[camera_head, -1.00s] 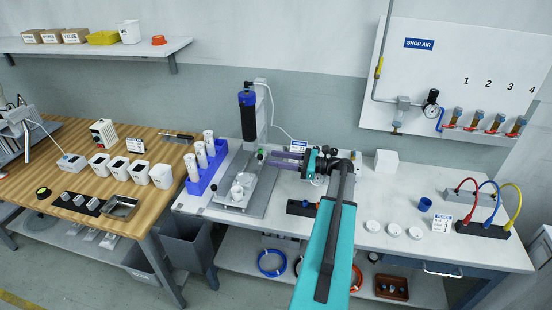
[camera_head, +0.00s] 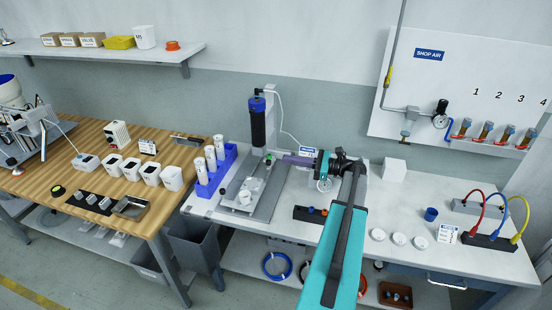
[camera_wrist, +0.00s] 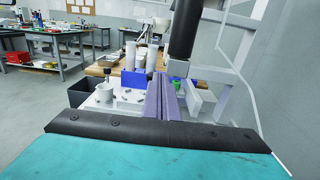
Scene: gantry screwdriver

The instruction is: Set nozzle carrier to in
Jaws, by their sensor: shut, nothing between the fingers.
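The gantry screwdriver (camera_head: 257,125) stands upright on the white bench, a black body with blue ends on a grey column. Below it, a small green knob (camera_head: 268,159) shows by the column; I take it as part of the nozzle carrier but cannot tell the carrier's position. My gripper (camera_head: 284,159) points left from the right side, its purple fingers shut and empty, close to the knob. In the wrist view the shut fingers (camera_wrist: 163,98) reach forward, with the green knob (camera_wrist: 176,82) just to their right. Whether they touch it cannot be told.
A white fixture (camera_head: 245,196) sits on the grey base plate (camera_head: 267,203) below the screwdriver. A blue rack (camera_head: 203,189) of white cylinders stands left. A black block (camera_head: 308,215) and a white box (camera_head: 395,169) are to the right. A wooden table (camera_head: 100,185) adjoins at left.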

